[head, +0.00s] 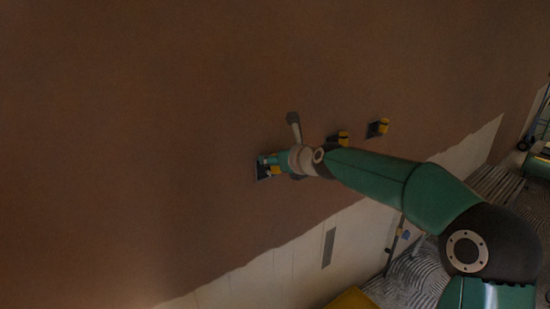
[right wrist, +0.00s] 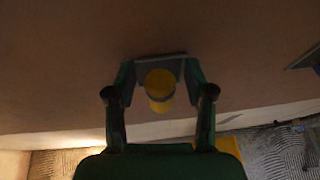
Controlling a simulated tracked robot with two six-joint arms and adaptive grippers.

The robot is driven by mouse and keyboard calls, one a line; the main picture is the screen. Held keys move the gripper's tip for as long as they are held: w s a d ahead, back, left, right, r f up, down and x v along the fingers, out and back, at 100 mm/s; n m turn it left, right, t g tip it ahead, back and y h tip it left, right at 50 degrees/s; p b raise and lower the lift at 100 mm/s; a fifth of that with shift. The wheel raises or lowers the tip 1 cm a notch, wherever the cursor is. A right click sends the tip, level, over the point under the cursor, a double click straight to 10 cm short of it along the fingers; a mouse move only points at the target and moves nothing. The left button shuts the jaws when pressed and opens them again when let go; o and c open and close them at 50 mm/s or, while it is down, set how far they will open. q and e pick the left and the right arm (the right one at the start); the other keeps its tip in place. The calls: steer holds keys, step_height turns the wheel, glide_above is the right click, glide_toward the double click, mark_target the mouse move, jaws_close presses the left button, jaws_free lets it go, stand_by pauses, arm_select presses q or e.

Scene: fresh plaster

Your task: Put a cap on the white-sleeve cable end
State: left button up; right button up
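My right arm reaches to the brown plastered wall. My right gripper (head: 270,162) is at the leftmost dark wall box (head: 260,172) in the head view. In the right wrist view the gripper (right wrist: 159,75) has its two fingers apart, one on each side of a yellow cap (right wrist: 160,80), with a gap visible on both sides. The cap has a greyish band and sits in front of the dark box. I cannot make out a white sleeve; the cable end is too small or hidden. My left gripper is not in view.
Two more wall boxes with yellow pieces, a middle one (head: 342,137) and a right one (head: 382,127), are to the right along the wall, the middle one close to my arm. Bare pale wall (head: 290,268) shows below the plaster edge. The wall at left is clear.

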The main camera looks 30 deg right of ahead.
steer(key=shift+s, duration=0.1)
steer(key=v, duration=1.1)
steer(key=shift+s, duration=0.35)
steer(key=shift+r, duration=0.1)
